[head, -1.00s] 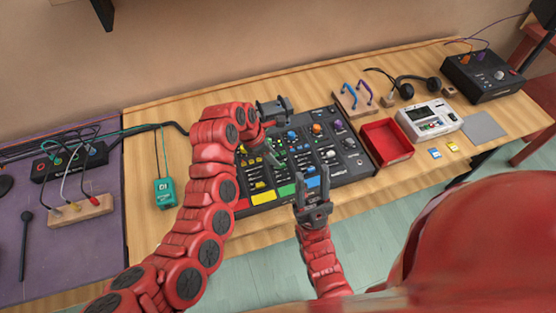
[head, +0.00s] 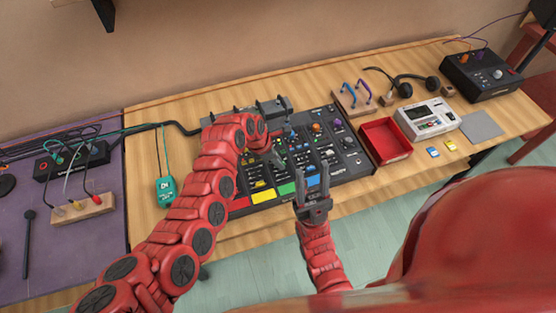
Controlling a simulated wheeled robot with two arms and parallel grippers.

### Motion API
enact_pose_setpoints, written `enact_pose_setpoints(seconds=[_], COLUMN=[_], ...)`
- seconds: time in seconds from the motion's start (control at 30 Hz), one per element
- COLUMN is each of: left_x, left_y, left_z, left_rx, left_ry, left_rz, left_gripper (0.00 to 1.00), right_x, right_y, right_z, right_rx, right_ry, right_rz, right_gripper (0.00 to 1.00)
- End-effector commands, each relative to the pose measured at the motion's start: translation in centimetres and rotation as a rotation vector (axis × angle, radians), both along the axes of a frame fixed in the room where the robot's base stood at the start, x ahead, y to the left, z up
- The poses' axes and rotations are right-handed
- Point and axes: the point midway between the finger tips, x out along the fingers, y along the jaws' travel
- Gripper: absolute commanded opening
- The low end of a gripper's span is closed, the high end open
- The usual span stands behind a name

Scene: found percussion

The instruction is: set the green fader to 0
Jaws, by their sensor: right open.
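The black mixing console (head: 348,161) lies on the wooden table, with rows of knobs, small faders and a front row of coloured pads. A green pad (head: 286,189) sits between the yellow and blue pads. The green fader is too small to pick out, and my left arm covers part of the console's left side. My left gripper (head: 279,157) hangs low over the console's middle, above the green pad's column; its fingers are too small and dark to tell open from shut. My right gripper (head: 312,182) is open and empty at the console's front edge, near the blue pad.
A red tray (head: 386,140) stands right of the console, with a white device (head: 428,119) beyond it. A teal box (head: 166,189) lies to the left. Purple and blue handles (head: 357,93) stand on a wooden block behind.

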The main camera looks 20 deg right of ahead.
Motion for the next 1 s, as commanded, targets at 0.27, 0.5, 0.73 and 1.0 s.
enact_pose_setpoints(seconds=[0.27,0.5,0.73,1.0], left_x=[-0.01,-0.01,-0.02,-0.01], left_y=[0.00,0.01,0.01,0.03], left_z=[0.01,0.01,0.01,0.00], left_rx=[0.000,0.001,0.001,0.001], left_ry=[0.000,0.001,0.001,0.001], left_rz=[0.000,0.000,0.000,0.000], left_gripper=[0.00,0.00,0.00,0.00], right_x=[0.00,0.00,0.00,0.00], right_y=[0.00,0.00,0.00,0.00], right_z=[0.00,0.00,0.00,0.00], right_rx=[0.000,0.000,0.000,0.000], right_ry=[0.000,0.000,0.000,0.000], right_rz=[0.000,0.000,0.000,0.000], right_gripper=[0.46,0.46,0.46,0.46])
